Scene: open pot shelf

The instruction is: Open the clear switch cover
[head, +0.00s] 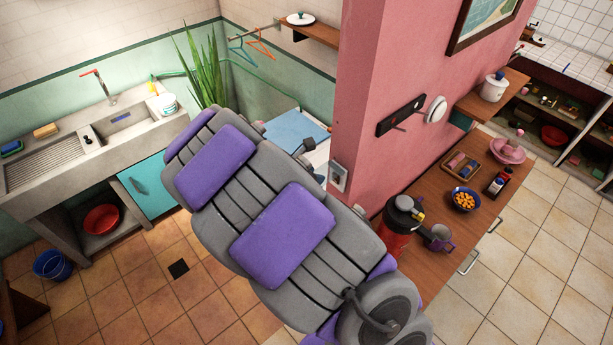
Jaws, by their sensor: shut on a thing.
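The switch (338,177) is a small pale box with a dark face on the edge of the pink pillar, just past my arm. Its clear cover is too small to make out well, and I cannot tell its angle. My grey and purple arm fills the middle of the head view and hides much of the space by the switch. A small dark part of my gripper (309,148) shows beyond the arm, just left of the switch. The gripper is shut at the cover; its fingertips and their contact are mostly hidden.
The pink pillar (365,110) stands close to my arm. A wooden counter (425,200) at right bears a red flask (397,228), a mug (438,237) and a bowl of orange food (466,199). A sink (100,140) is at left. Tiled floor (150,280) is open at lower left.

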